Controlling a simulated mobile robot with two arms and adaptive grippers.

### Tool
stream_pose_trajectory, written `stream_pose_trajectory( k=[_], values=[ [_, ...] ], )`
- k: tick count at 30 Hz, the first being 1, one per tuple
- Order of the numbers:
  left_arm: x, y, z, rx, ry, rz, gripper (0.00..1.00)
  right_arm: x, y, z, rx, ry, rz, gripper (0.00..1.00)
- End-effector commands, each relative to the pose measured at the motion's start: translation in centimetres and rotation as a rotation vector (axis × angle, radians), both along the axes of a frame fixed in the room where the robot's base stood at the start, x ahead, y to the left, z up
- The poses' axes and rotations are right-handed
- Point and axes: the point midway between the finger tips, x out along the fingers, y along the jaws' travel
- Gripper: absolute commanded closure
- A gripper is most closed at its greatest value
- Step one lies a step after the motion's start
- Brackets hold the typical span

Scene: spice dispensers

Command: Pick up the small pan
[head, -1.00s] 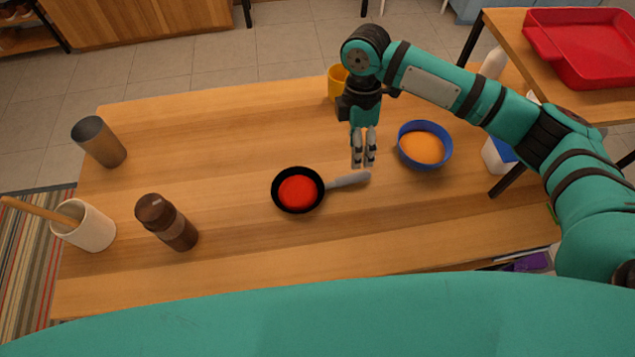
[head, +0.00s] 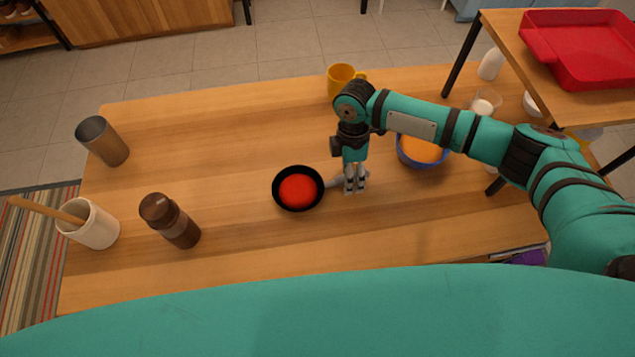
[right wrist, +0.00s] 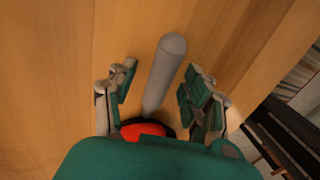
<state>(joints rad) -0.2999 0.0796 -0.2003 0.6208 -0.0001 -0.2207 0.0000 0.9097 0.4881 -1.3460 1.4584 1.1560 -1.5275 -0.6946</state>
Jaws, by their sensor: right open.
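The small pan (head: 297,206) is black with red contents and sits on the wooden table. Its grey handle (head: 334,180) points right, toward my right gripper. My right gripper (head: 355,190) points down at the handle and hides its end in the head view. In the right wrist view, the handle (right wrist: 165,75) lies between the two open fingers of my right gripper (right wrist: 160,92), with a gap on each side. Part of the red contents (right wrist: 143,130) shows below, and most of the pan is hidden there. My left gripper is not in view.
A blue bowl (head: 404,155) with orange contents stands right of the gripper, partly behind my arm. A yellow mug (head: 340,82) stands behind. A brown grinder (head: 170,222), a white utensil pot (head: 92,228) and a metal cup (head: 103,142) stand left. The table's middle left is clear.

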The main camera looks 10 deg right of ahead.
Motion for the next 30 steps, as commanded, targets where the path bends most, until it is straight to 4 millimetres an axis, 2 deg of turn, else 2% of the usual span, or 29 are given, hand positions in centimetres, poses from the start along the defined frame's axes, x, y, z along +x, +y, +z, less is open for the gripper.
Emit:
stream_pose_trajectory(
  k=[1, 12, 13, 30],
  values=[
    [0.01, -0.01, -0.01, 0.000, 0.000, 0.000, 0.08, 0.00, 0.00, 0.01, 0.000, 0.000, 0.000, 0.49],
    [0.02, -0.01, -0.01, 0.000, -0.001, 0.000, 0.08, 0.01, -0.02, 0.06, 0.000, 0.000, -0.001, 0.98],
    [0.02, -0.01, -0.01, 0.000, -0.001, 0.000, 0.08, 0.01, -0.02, 0.06, 0.000, 0.000, -0.001, 1.00],
    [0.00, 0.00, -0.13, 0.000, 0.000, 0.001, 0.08, 0.08, 0.00, 0.51, 0.001, -0.001, -0.001, 1.00]
  ],
)
